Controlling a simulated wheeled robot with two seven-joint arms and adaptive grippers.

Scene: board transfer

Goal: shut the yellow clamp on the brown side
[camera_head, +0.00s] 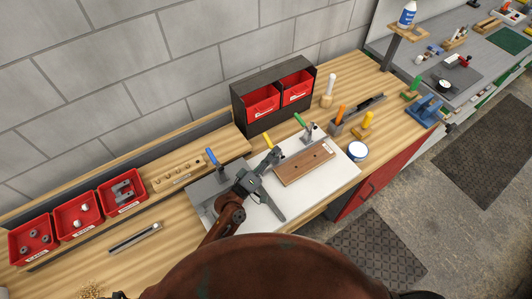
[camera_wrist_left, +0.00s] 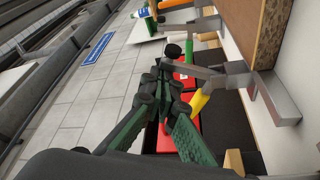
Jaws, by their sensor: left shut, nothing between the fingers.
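The yellow clamp shows its yellow handle (camera_head: 267,138) just behind my left gripper in the head view. In the left wrist view the yellow handle (camera_wrist_left: 200,102) is right of my fingertips, and a metal bar with a black tip sticks out away from the board. The brown board (camera_head: 305,165) lies on a white plate (camera_head: 340,168); its edge shows at the upper right of the left wrist view (camera_wrist_left: 262,35). My left gripper (camera_head: 271,158) is shut and empty, close beside the clamp; I cannot tell whether they touch. The gripper partly hides the clamp's base. My right gripper is out of view.
A green-handled clamp (camera_head: 299,119) stands behind the board. A blue-handled clamp (camera_head: 211,156) stands left of my gripper. A black rack with red bins (camera_head: 263,101) is behind. Orange and yellow handled tools and a white-blue round tin (camera_head: 358,151) are right.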

